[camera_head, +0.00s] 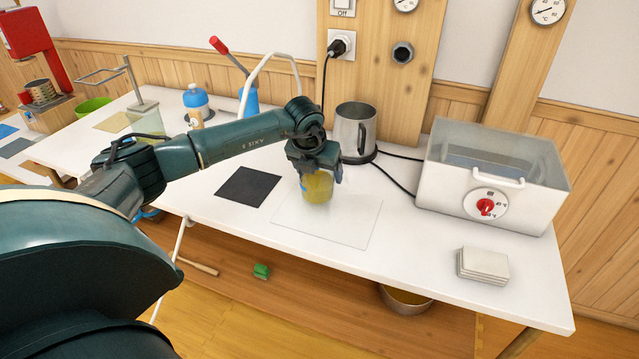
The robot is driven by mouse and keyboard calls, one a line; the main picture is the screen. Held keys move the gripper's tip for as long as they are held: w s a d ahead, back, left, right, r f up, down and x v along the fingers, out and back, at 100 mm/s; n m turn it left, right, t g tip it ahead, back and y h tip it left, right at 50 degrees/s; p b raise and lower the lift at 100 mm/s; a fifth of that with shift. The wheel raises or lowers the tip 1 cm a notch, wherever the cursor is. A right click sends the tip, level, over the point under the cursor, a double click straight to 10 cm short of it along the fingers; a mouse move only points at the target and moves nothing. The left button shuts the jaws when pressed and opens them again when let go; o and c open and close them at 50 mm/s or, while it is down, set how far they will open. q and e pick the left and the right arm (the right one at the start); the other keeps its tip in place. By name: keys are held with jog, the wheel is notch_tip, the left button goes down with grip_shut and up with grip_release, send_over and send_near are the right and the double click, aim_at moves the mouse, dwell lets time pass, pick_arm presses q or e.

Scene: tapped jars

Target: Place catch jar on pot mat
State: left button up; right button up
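A jar with yellow contents (318,190), which I take to be the catch jar, is upright between the fingers of my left gripper (316,174). The gripper comes down from above and looks shut on the jar. The jar is over the back part of a pale square sheet (345,226); whether its base touches the sheet is unclear. A dark square mat (247,188), which looks like the pot mat, lies bare on the table just left of the jar. My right gripper is not in view.
A metal kettle (352,134) stands close behind the jar, its cable running right. A white water bath (490,195) is at the right, with a stack of white pads (483,265) before it.

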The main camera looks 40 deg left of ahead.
pick_arm(q)
notch_tip(320, 180, down, 4)
jog(key=shift+w+r, duration=0.1)
jog(key=shift+f, duration=0.25)
jog(key=o, duration=1.3)
jog(key=shift+r, duration=0.1)
